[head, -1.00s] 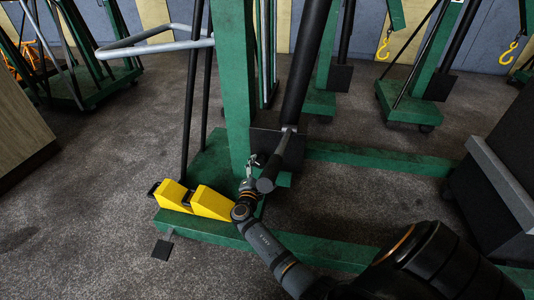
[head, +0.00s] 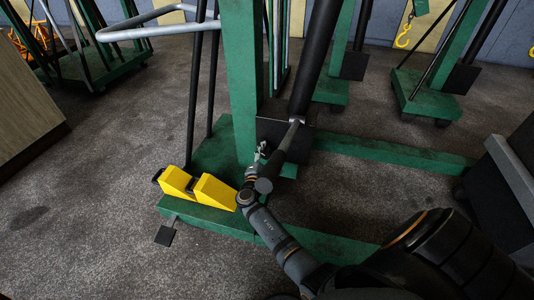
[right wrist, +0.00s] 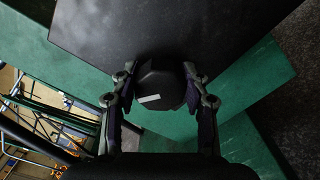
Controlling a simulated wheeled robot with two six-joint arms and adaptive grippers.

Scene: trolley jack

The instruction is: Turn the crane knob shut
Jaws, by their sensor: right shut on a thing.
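The near crane (head: 240,80) has a green upright post and a thick black ram. A black block (head: 272,132) sits at the ram's foot. In the right wrist view the dark, faceted knob (right wrist: 160,80) with a small white mark stands out from the black block. My right gripper (right wrist: 158,74) is shut on the knob, one finger on each side. In the head view my right gripper (head: 262,152) reaches in low beside the post; the knob is hidden there. My left gripper is not in view.
A black lever (head: 279,158) slants down from the block, close to my right gripper. Two yellow wedges (head: 195,188) sit on the green base. A grey tubular handle (head: 150,27) juts left from the post. More green cranes stand behind; carpet is clear at lower left.

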